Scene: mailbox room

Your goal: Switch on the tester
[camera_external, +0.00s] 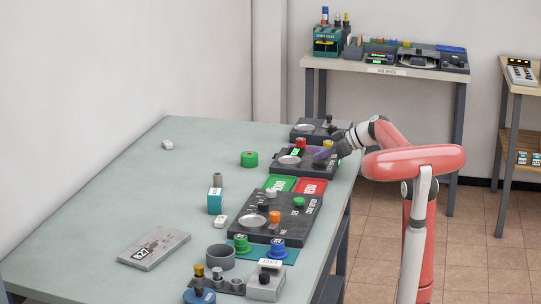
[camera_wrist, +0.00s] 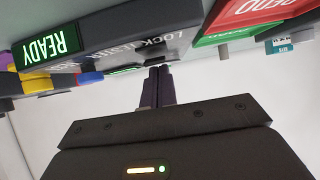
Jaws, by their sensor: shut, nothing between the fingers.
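The lock tester (camera_external: 293,163) is a dark box near the far right edge of the green-grey table. It has a round pale plate (camera_external: 289,160) and a lit green display (camera_external: 298,152). In the wrist view the tester (camera_wrist: 120,50) shows its "LOCK TESTER" lettering, and the green display (camera_wrist: 50,42) reads "READY". A yellow knob (camera_wrist: 38,82) and a blue knob (camera_wrist: 90,78) show beside it. My gripper (camera_external: 322,154) is shut and empty at the tester's right end. In the wrist view its fingertips (camera_wrist: 157,70) are close to the tester; I cannot tell whether they touch.
A green tray (camera_external: 281,184) and a red "REDO" tray (camera_external: 311,187) lie just in front of the tester. Another dark device (camera_external: 310,132) stands behind it. A larger dark panel (camera_external: 272,222) with knobs is nearer. The table's left middle is mostly clear.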

